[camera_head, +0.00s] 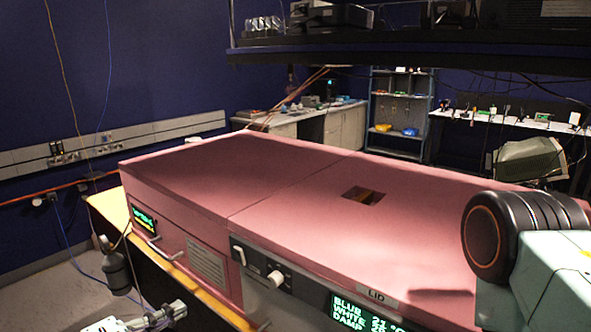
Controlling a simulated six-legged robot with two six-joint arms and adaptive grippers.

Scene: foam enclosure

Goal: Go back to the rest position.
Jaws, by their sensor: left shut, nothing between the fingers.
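My left gripper (168,314) is at the bottom left, in front of the enclosure's left end. It is shut and empty, low beside the wooden bench edge, and its arm is cut off by the lower frame edge. The pink foam enclosure (190,217) fills the middle, with a flat top and a lid (290,201) marked "LID". The top has a small square opening (364,194). My right gripper is not in view.
A lit display (366,312) and knob (276,278) are on the enclosure's front, and metal handles (166,250) on its left end. A dark shelf (400,45) hangs above. A black ringed part with a pale green body blocks the lower right. Floor shows at left.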

